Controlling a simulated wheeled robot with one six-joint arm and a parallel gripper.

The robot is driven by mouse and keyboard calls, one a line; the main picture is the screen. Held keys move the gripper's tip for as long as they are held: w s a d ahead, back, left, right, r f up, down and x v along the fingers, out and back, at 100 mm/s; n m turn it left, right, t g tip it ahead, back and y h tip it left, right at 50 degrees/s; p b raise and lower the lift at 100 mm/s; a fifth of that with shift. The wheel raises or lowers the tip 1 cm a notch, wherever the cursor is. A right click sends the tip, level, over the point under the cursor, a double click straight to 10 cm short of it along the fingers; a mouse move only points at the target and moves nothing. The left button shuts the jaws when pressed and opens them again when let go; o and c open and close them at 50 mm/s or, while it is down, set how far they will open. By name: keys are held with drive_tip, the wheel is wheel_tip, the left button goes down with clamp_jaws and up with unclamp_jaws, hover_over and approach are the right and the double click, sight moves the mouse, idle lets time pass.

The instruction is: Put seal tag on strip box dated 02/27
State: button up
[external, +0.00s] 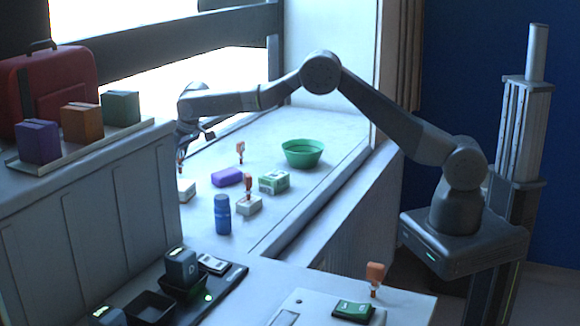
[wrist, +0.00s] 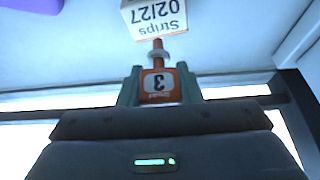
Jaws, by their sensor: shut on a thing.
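My gripper (wrist: 160,88) is shut on an orange seal tag (wrist: 160,86) marked with a 3. The tag's thin stem points toward a white box labelled Strips 02/27 (wrist: 155,15); its tip is at or very near the box's edge in the wrist view, and I cannot tell whether they touch. In the external view my gripper (external: 190,140) is at the far left of the ledge, with an orange tag (external: 180,162) below it. A white box (external: 187,191), partly cut off by the grey cabinet, is under that tag.
Another white box (external: 249,207) carries an orange tag (external: 248,184). Nearby are a green-and-white box (external: 273,182), a purple item (external: 227,177), a blue bottle (external: 222,214), a green bowl (external: 303,153) and another orange tag (external: 240,149). The grey cabinet (external: 100,200) borders the ledge.

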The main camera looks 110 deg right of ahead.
sight(180, 160)
drive_tip(key=shift+f+p, duration=0.3)
drive_tip(key=shift+f, duration=1.4)
drive_tip(key=shift+f, duration=0.2)
drive_tip(key=o, duration=0.9)
drive_tip(key=shift+o, duration=0.2)
drive_tip(key=shift+r, duration=0.1)
drive_tip(key=shift+r, duration=0.15)
drive_tip(key=b+v, duration=0.2)
drive_tip(key=v, duration=1)
